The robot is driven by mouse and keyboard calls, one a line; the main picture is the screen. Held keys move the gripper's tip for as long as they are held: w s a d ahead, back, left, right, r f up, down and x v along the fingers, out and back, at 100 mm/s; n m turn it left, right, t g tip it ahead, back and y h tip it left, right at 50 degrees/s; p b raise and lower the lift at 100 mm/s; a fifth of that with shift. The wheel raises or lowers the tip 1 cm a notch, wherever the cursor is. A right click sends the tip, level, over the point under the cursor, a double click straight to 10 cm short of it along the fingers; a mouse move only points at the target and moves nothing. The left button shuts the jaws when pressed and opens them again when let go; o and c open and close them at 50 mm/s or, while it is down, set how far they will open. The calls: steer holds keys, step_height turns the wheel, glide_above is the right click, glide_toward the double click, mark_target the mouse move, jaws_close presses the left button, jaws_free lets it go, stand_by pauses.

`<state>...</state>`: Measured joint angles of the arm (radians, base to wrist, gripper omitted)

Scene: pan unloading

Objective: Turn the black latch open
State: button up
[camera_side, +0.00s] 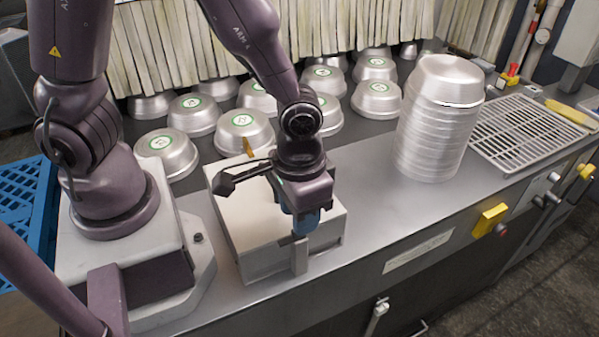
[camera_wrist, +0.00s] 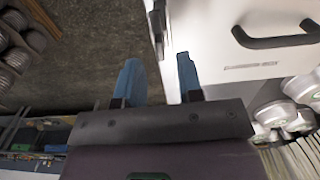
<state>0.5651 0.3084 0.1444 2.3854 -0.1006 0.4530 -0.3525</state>
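A white box (camera_side: 255,230) stands on the grey worktop, and its pale top also shows in the wrist view (camera_wrist: 220,45). A black bar handle (camera_wrist: 276,38) is fixed on that top. A small metal fitting (camera_side: 299,257) stands at the box's front edge; a fitting (camera_wrist: 156,22) also shows at the box edge in the wrist view. I cannot make out a black latch with certainty. My gripper (camera_side: 305,222) points down over the box's front right edge. In the wrist view its blue fingers (camera_wrist: 158,65) are apart, with nothing visible held between them.
A tall stack of metal pans (camera_side: 432,125) stands to the right, beside a wire rack (camera_side: 530,132). Several upturned pans (camera_side: 245,130) with green labels lie behind the box. The worktop (camera_side: 370,205) right of the box is clear. A blue crate (camera_side: 22,200) is at the left.

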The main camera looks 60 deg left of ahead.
step_height(320, 180, up, 10)
stand_by(0.3)
steer(key=s+a+r+t, duration=0.5)
steer(key=a+r, duration=0.6)
steer(key=shift+a+t, duration=0.15)
steer(key=shift+t, duration=0.15)
steer(key=shift+r, duration=0.1)
stand_by(0.6)
